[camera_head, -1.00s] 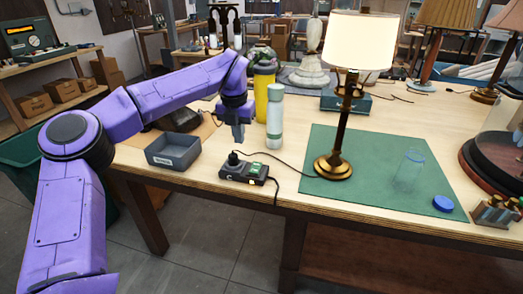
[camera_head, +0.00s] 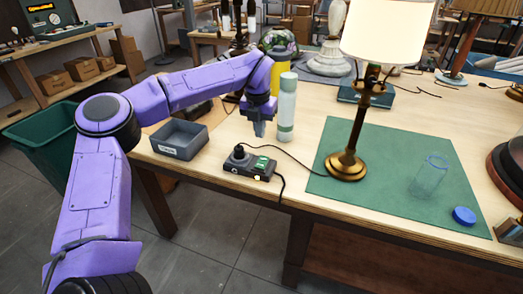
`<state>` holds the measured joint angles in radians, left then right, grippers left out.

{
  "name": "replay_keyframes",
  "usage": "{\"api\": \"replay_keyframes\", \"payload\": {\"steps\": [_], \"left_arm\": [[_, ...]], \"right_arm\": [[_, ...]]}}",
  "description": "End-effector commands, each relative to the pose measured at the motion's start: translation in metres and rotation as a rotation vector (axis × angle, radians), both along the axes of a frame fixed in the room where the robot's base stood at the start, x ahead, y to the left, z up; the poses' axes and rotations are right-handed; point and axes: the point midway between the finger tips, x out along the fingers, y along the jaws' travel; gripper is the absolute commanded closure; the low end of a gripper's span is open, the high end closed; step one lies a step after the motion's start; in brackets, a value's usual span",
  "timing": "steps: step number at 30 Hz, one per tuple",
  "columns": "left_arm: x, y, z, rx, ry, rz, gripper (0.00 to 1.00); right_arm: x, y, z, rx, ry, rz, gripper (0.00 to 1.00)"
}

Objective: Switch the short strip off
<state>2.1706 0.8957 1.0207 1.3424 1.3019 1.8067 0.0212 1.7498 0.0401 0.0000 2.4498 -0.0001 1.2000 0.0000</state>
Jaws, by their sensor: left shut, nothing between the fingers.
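The short strip (camera_head: 250,166) is a dark grey block lying near the table's front edge. A black plug sits in its left part, and a green, lit-looking patch shows towards its right. A dark cord runs from it to the lit lamp (camera_head: 347,165), whose shade glows. Another cord hangs over the table edge. My left gripper (camera_head: 260,130) points down, shut and empty, above and just behind the strip, apart from it. My right gripper is not in view.
A grey tray (camera_head: 178,146) stands left of the strip. A pale green bottle (camera_head: 287,108) stands close to the gripper's right. A green mat (camera_head: 400,185) holds the lamp, a clear jar (camera_head: 431,178) and a blue lid (camera_head: 464,216).

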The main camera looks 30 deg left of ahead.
Motion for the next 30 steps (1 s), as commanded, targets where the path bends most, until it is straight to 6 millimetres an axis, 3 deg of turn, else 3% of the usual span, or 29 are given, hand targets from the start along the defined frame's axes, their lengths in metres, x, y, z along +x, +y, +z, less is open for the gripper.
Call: {"api": "replay_keyframes", "payload": {"steps": [6, 13, 18, 27, 30], "left_arm": [[0.005, 0.001, -0.046, -0.001, 0.004, -0.001, 1.0], [0.01, 0.002, -0.083, 0.0, 0.001, 0.001, 1.0], [0.011, 0.003, -0.094, -0.001, -0.001, 0.001, 1.0], [0.011, 0.003, -0.095, -0.001, -0.001, 0.002, 1.0], [0.007, 0.012, -0.095, -0.005, 0.016, 0.015, 1.0]], "right_arm": [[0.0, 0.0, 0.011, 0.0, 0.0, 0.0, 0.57], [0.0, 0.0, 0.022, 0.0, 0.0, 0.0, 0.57], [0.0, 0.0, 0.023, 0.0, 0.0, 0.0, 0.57], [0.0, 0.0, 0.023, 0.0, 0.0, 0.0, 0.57], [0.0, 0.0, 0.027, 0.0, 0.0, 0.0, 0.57]]}}
